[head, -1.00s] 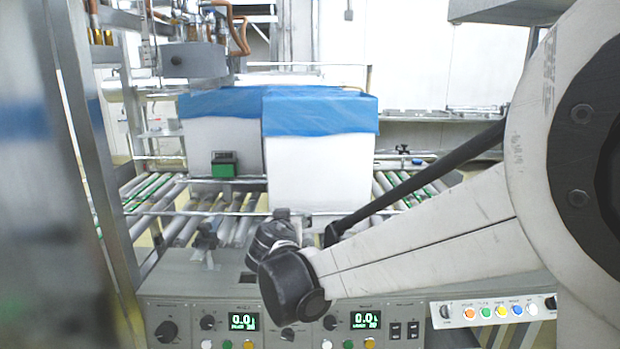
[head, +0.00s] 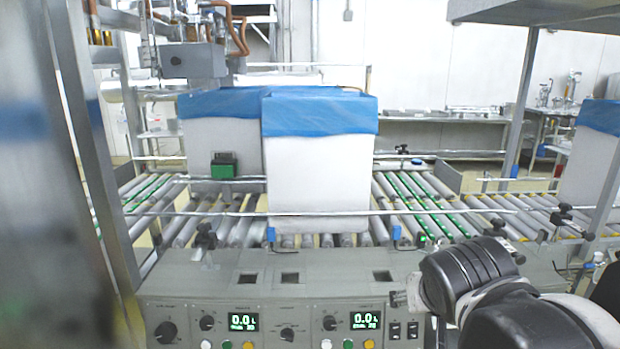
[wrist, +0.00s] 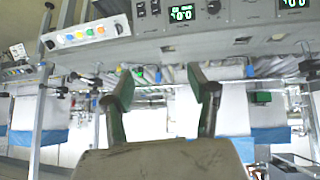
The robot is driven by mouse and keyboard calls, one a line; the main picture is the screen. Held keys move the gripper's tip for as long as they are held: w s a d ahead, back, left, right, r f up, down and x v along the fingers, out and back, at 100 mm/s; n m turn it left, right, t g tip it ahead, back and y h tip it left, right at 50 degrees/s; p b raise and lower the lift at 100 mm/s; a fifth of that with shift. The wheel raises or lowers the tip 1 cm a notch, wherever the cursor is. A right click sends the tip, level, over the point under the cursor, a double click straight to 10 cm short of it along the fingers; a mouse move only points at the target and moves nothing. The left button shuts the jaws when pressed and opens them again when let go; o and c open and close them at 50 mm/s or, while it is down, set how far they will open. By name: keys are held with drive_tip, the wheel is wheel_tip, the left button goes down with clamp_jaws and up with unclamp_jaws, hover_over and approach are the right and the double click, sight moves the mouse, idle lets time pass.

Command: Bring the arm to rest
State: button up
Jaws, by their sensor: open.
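My arm (head: 500,300) reaches in low from the lower right of the head view, in front of the control panel. Its black rounded wrist parts cover the panel's right end. The gripper's fingers cannot be made out clearly there. In the wrist view my gripper (wrist: 162,85) shows two separated fingers with nothing between them. That view is upside down, with the panel (wrist: 215,30) at the top. The fingers overlap the conveyor and box in the picture, and I see no contact.
A white box with a blue liner (head: 318,175) stands on the roller conveyor (head: 420,200). Another lined box (head: 222,145) stands behind it, and a third (head: 590,165) at the right edge. Metal posts (head: 85,150) rise at the left. The control panel (head: 270,300) spans the front.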

drive_tip(key=s+f+g+y, duration=0.1)
drive_tip(key=s+f, duration=0.2)
drive_tip(key=s, duration=0.7)
wheel_tip(320, 180, up, 12)
drive_tip(key=p, duration=1.3)
drive_tip(key=shift+w+d+r+n, duration=0.2)
drive_tip(key=shift+d+n, duration=0.1)
drive_tip(key=shift+d, duration=0.1)
